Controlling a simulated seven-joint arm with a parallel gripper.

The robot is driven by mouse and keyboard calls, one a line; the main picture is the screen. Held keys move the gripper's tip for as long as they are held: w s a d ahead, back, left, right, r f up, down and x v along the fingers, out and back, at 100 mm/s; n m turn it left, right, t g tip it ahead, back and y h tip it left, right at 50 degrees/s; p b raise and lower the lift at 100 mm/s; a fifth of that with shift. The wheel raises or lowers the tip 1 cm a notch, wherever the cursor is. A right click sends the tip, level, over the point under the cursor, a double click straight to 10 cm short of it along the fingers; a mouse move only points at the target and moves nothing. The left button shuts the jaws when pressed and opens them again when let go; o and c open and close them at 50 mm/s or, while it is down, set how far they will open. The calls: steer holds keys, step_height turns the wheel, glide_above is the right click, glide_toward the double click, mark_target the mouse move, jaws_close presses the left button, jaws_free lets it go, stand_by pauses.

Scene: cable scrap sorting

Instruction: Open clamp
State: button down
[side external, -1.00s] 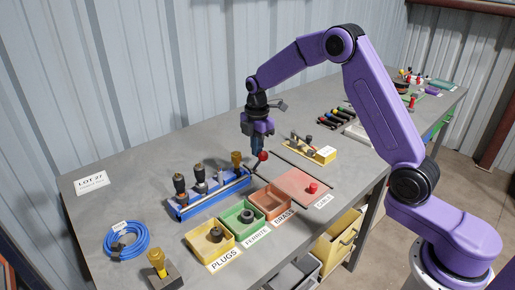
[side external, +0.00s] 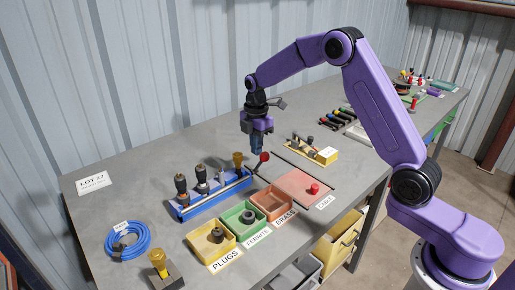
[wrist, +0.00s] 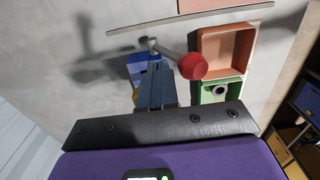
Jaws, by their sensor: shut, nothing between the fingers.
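The clamp is a long blue fixture (side external: 212,200) on the bench, with several upright connectors along it. At its right end a metal lever (wrist: 168,50) carries a red ball knob (side external: 264,156). The knob shows large in the wrist view (wrist: 193,66), with the lever running left from it. My gripper (side external: 257,155) is shut and empty, pointing down at the fixture's right end, beside the knob. In the wrist view its fingers (wrist: 154,72) cover part of the blue fixture; the knob is right of them, outside the grip. I cannot tell whether they touch the lever.
Yellow (side external: 208,248), green (side external: 236,234) and orange (side external: 283,212) bins stand in front of the fixture. A salmon plate (side external: 300,181) with a red knob lies right of them. A blue cable coil (side external: 127,256) lies left.

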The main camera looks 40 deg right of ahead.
steer(key=shift+r, duration=2.75)
steer(key=s+a+r+m, duration=0.15)
steer(key=s+a, duration=0.25)
steer(key=s, duration=0.4)
steer(key=s+a+r+m, duration=0.1)
steer(key=s+a+r, duration=0.1)
steer(key=s+a, duration=0.5)
steer(key=s+d+f+m, duration=0.1)
steer(key=s+d, duration=0.3)
steer(key=s, duration=0.8)
steer(key=s+d+f+m, duration=0.1)
steer(key=s+d, duration=0.3)
steer(key=s, duration=0.9)
steer(key=shift+s+m, duration=0.25)
steer(key=shift+m, duration=0.2)
steer(key=c, duration=1.8)
jaws_free()
